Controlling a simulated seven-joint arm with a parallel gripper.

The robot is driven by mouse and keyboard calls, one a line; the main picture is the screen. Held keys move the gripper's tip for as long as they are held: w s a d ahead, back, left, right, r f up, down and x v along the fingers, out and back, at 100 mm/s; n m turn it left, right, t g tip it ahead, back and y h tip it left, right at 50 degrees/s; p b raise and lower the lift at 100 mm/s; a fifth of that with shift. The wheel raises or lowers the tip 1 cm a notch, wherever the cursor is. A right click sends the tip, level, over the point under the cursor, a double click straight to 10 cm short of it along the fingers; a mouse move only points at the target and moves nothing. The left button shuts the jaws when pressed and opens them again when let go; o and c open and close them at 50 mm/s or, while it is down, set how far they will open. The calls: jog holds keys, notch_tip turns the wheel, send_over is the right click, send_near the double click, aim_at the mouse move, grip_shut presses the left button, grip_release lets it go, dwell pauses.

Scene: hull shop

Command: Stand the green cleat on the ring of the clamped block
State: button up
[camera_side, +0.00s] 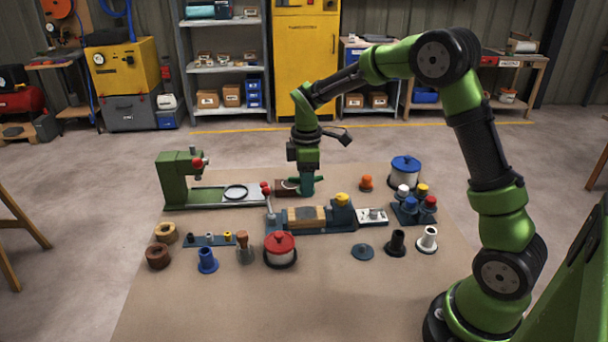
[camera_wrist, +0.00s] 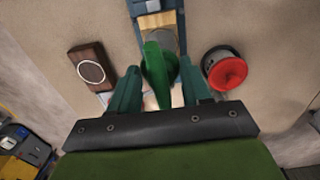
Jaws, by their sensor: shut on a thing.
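The green cleat (camera_wrist: 157,75) is between the fingers of my gripper (camera_wrist: 158,95) in the wrist view. My gripper (camera_side: 306,180) is shut on it. In the side view the cleat (camera_side: 319,179) shows in part, hanging above and behind the clamped block (camera_side: 305,214). I see a gap under it, but cannot tell exactly how it lines up. The clamped block is pale wood with a grey middle, held in a blue vise (camera_side: 318,228). In the wrist view the block (camera_wrist: 155,21) runs under the cleat, and the cleat partly hides its ring (camera_wrist: 169,40).
A dark brown block (camera_wrist: 88,67) with its own pale ring lies beside the vise. A red-lidded pot (camera_side: 280,245) stands in front. A green press (camera_side: 178,180) is at left. A red-knobbed lever (camera_side: 267,195) rises at the vise's left end.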

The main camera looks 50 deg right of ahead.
aim_at(307, 213)
jog(key=shift+s+f, duration=0.1)
jog(key=shift+f, duration=2.75)
jog(key=shift+f, duration=0.6)
jog(key=o, duration=0.8)
jog(key=shift+r, duration=5.55)
